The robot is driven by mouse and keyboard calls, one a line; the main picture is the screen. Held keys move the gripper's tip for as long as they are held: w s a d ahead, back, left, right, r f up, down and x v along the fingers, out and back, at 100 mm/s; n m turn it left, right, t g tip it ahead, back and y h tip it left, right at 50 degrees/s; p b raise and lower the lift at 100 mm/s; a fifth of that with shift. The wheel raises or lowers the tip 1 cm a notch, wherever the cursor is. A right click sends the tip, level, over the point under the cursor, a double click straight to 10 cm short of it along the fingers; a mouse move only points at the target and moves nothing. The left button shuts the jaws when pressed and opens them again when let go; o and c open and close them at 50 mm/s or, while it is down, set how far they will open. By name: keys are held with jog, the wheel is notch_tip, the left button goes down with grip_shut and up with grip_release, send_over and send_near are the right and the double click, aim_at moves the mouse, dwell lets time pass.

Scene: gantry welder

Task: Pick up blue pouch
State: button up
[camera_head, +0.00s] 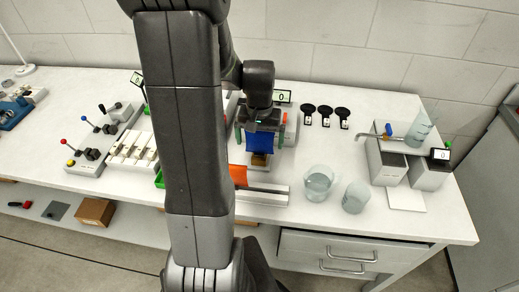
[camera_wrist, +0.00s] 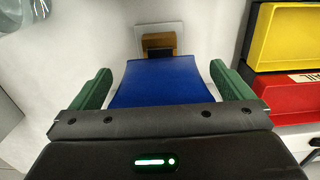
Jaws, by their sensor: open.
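The blue pouch (camera_wrist: 158,82) lies between the two green fingers of my gripper (camera_wrist: 160,74) in the wrist view. The fingers stand apart, one on each side of the pouch, with narrow gaps near their tips. The pouch's near end is hidden behind the dark gripper body. In the head view the pouch (camera_head: 260,143) shows below my gripper (camera_head: 258,136), above a brown block. I cannot tell whether a finger touches it.
A brown block (camera_wrist: 158,41) on a grey plate is just beyond the pouch. Yellow (camera_wrist: 290,35) and red (camera_wrist: 288,97) bins are close at right in the wrist view. Two glass beakers (camera_head: 319,182) (camera_head: 355,197) and an orange item (camera_head: 238,175) stand near the bench front.

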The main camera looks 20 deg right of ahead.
notch_tip(320, 180, down, 2)
jog(key=c, duration=1)
jog(key=shift+c, duration=0.2)
